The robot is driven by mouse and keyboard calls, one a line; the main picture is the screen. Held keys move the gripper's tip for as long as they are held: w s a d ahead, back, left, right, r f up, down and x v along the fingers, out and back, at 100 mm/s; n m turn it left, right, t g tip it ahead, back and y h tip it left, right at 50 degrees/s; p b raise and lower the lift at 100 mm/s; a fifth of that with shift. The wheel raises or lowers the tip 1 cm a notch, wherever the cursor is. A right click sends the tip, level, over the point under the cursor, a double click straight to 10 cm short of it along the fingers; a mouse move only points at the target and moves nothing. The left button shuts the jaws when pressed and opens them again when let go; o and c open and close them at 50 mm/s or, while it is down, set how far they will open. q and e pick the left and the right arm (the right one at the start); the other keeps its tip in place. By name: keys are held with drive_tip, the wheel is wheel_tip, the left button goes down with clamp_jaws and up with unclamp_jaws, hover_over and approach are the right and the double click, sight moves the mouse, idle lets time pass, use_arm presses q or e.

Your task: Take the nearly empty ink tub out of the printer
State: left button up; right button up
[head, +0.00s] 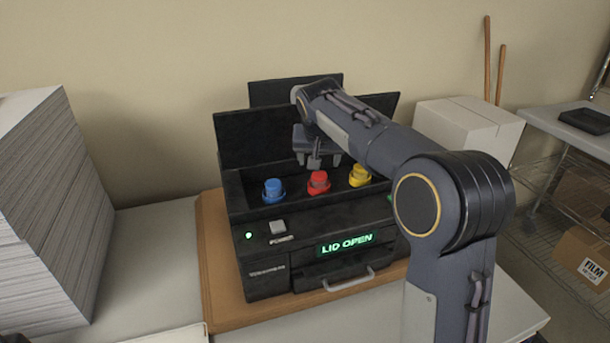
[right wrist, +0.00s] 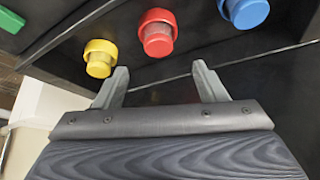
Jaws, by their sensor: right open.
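The black printer (head: 290,255) stands with its lid up and its display reads LID OPEN. A blue ink tub (head: 273,189), a red one (head: 319,181) and a yellow one (head: 360,175) sit in a row in its open bay. I cannot tell the ink levels. My right gripper (head: 317,162) is open and empty above and behind the red tub. In the right wrist view its fingers (right wrist: 160,78) are apart from the red (right wrist: 158,31) and yellow (right wrist: 100,57) tubs.
The raised lid (head: 240,138) stands behind the tubs. A tall paper stack (head: 45,215) is at the left, with clear grey table (head: 150,245) beside it. A white box (head: 465,130) and a wire shelf with a FILM carton (head: 585,262) are at the right.

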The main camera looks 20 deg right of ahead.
sight(319, 174)
drive_tip(key=p+x, duration=0.2)
drive_tip(key=x, duration=0.4)
drive_tip(key=shift+w+d+f+p, duration=0.1)
drive_tip(key=shift+d+f+p, duration=0.1)
drive_tip(key=shift+f+p, duration=0.15)
drive_tip(key=shift+w+f, duration=0.25)
drive_tip(key=shift+f, duration=0.2)
drive_tip(key=c, duration=1.1)
drive_tip(key=shift+r, duration=0.15)
